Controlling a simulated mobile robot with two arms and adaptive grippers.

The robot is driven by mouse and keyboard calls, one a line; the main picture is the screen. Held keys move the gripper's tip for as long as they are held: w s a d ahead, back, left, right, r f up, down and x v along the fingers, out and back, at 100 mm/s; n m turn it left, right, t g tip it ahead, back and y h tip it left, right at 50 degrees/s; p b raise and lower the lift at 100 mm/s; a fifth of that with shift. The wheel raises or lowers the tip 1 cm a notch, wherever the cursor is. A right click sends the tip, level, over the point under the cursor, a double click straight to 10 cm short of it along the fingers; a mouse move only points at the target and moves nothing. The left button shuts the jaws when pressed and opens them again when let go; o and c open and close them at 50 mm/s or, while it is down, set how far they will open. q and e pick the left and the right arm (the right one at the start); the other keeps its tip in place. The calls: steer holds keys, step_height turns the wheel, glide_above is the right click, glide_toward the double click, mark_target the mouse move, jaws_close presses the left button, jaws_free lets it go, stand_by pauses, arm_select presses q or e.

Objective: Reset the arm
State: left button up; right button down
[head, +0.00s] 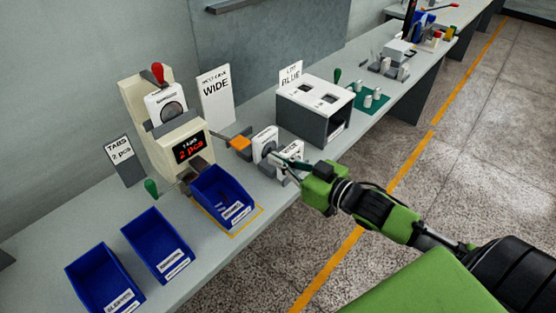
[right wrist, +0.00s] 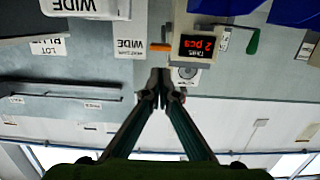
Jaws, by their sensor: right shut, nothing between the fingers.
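My right gripper (head: 283,162) reaches in from the right in the head view, over the front edge of the bench. That view is upside down. My left gripper is not in view.
A cream machine (head: 180,150) with a red "2 pcs" display stands left of the gripper. A blue bin (head: 222,198) sits before it, with more blue bins (head: 157,243) further left. A white-topped grey box (head: 315,105) stands behind. The floor (head: 480,150) is clear.

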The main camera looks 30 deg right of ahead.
stand_by(0.6)
steer(key=s+a+f+m+g+h, duration=0.25)
steer(key=s+f+g+h, duration=0.2)
steer(key=s+f, duration=0.7)
steer(key=s+a+f+g, duration=0.2)
steer(key=s+f+g, duration=0.15)
steer(key=s, duration=0.35)
steer(key=s+a+f+g, duration=0.1)
steer(key=s+f+g, duration=0.25)
steer(key=s, duration=0.35)
step_height(320, 180, down, 27)
steer(key=s+g, duration=0.2)
steer(key=s+d+f+g+h, duration=0.1)
steer(key=s+d+f, duration=0.2)
steer(key=s+f, duration=1.2)
steer(key=shift+s+f+n, duration=0.15)
steer(key=shift+s+n, duration=0.3)
steer(key=shift+s, duration=0.7)
